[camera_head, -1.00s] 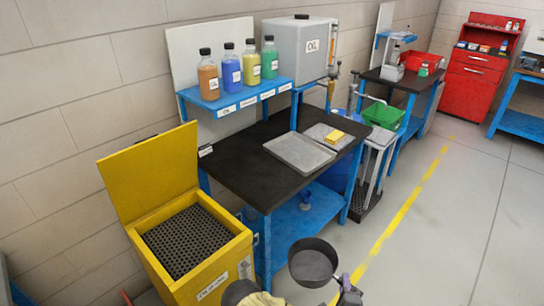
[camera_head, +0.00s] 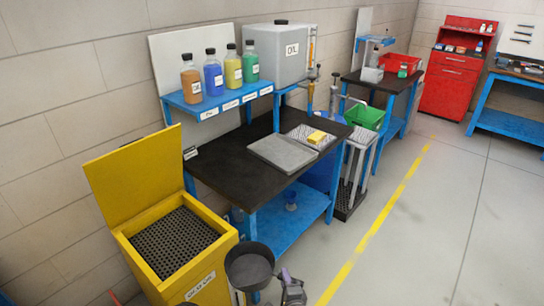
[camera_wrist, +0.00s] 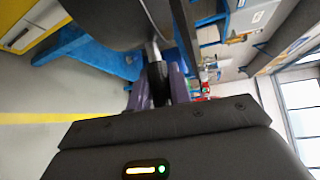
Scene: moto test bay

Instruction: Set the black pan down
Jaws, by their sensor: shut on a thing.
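The black pan (camera_head: 249,267) is a round, dark, open pan at the bottom centre of the head view, in front of the workbench and to the right of the yellow bin. My gripper (camera_head: 290,287) is at its right side, shut on the pan's handle. In the wrist view the gripper fingers (camera_wrist: 160,84) close around the dark handle, and part of the pan's dark body (camera_wrist: 112,22) shows above them. The pan is held in the air, apart from the bench. The blurred wrist view hides fine detail.
The black-topped workbench (camera_head: 225,165) carries a grey tray (camera_head: 283,153) and a yellow block (camera_head: 316,137) on a patterned tray. Its front-left top is bare. The yellow bin (camera_head: 160,290) stands open with a perforated grate inside. Bottles line the blue shelf (camera_head: 213,104).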

